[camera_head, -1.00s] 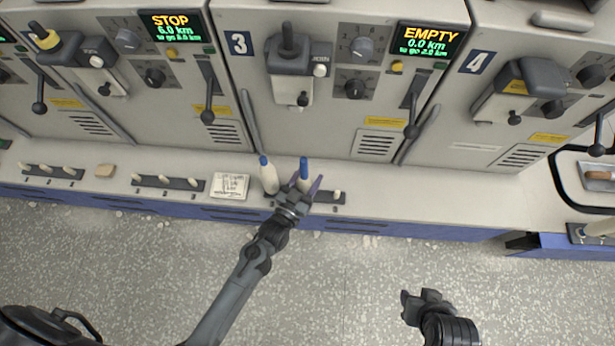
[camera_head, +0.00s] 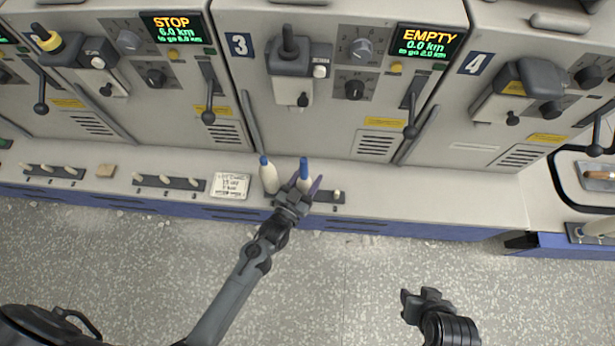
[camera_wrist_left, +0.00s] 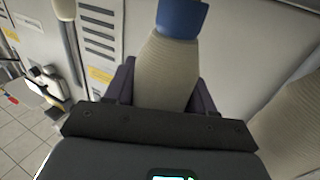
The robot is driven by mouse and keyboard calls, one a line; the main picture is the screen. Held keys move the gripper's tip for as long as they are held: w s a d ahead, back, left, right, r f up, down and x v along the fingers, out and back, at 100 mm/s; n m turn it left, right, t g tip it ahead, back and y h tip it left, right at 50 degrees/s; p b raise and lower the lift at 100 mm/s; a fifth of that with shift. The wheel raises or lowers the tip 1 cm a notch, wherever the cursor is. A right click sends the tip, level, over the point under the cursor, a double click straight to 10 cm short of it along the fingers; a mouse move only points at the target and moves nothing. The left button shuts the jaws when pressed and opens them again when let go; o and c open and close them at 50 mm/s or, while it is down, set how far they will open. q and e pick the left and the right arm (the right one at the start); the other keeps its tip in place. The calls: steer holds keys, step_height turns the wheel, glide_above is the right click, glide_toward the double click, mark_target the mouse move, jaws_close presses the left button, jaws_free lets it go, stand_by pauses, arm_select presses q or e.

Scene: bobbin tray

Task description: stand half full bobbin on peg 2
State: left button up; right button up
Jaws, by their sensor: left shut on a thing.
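My left gripper (camera_head: 304,186) is shut on a cream bobbin with a blue top (camera_head: 304,170). It holds the bobbin roughly upright over the peg strip (camera_head: 323,197) in front of machine 3. In the left wrist view the held bobbin (camera_wrist_left: 165,72) stands between the fingers. Its lower end is hidden, so I cannot tell whether it is seated on a peg. A second cream bobbin with a blue top (camera_head: 268,177) stands just left of it. A bare peg (camera_head: 337,194) shows to the right. My right gripper (camera_head: 426,296) is over the floor, away from the bobbins.
A written card (camera_head: 230,186) lies left of the bobbins. Machine fronts with levers rise behind the ledge. The ledge right of the strip (camera_head: 430,198) is clear.

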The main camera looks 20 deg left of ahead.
arm_select(q)
steer(key=shift+p, duration=0.3)
steer(key=shift+f+b, duration=0.45)
steer(key=shift+f, duration=0.15)
stand_by(0.5)
steer(key=o, duration=0.8)
steer(key=shift+s, duration=0.15)
steer(key=shift+s+a+r+p, duration=0.1)
steer(key=shift+s+p, duration=0.45)
steer(key=shift+s+a+p, duration=0.15)
steer(key=shift+s+p, duration=0.4)
steer(key=shift+s, duration=0.45)
steer(key=shift+s+a+p, duration=0.1)
steer(key=shift+s+p, duration=0.45)
steer(key=shift+s, duration=0.45)
steer(key=shift+s+a+p, duration=0.2)
steer(key=shift+s+p, duration=0.4)
steer(key=shift+s, duration=0.8)
steer(key=shift+s+a+p, duration=0.15)
steer(key=shift+s+p, duration=0.4)
steer(key=shift+s, duration=0.85)
